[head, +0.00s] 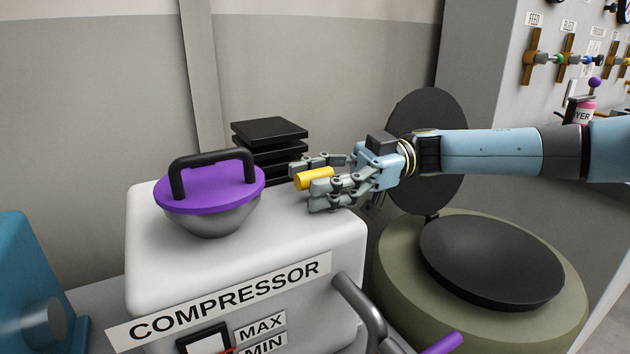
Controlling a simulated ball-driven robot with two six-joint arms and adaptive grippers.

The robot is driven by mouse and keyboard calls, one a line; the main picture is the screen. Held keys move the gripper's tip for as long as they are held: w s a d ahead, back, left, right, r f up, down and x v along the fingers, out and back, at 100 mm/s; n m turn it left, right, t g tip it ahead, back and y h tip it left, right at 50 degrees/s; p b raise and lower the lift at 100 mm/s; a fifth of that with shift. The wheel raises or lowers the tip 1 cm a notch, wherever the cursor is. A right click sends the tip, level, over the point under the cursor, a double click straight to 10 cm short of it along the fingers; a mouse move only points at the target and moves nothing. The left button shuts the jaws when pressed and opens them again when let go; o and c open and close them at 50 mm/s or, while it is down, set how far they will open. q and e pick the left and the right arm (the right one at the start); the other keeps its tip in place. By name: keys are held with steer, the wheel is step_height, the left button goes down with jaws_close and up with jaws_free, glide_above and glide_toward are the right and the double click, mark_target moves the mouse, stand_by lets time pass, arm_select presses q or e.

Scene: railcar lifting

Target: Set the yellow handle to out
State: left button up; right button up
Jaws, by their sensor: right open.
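The yellow handle (314,178) is a short cylinder above the back right corner of the white compressor (160,262). My right gripper (303,186) reaches in from the right with its fingers around the yellow handle. The fingers are open, and I cannot tell whether they touch it. The handle's right end and its mount are hidden behind the fingers. No "out" marking is readable near it. My left gripper is not in view.
A purple lid (212,194) with a black grip sits on the compressor, left of my gripper. Black stacked plates (268,132) stand behind. An olive drum (400,270) with a black disc is at right. A grey pipe (357,300) rises at the front.

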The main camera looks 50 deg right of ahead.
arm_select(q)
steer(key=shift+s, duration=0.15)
arm_select(e)
steer(key=shift+c, duration=1)
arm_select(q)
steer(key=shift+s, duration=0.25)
arm_select(e)
jaws_close()
step_height(320, 180, up, 10)
steer(key=p, duration=0.7)
steer(key=shift+f+p, duration=0.15)
steer(key=shift+p, duration=0.25)
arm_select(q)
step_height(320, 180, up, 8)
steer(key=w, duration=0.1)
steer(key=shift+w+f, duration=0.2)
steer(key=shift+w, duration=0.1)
arm_select(e)
steer(key=shift+f, duration=0.1)
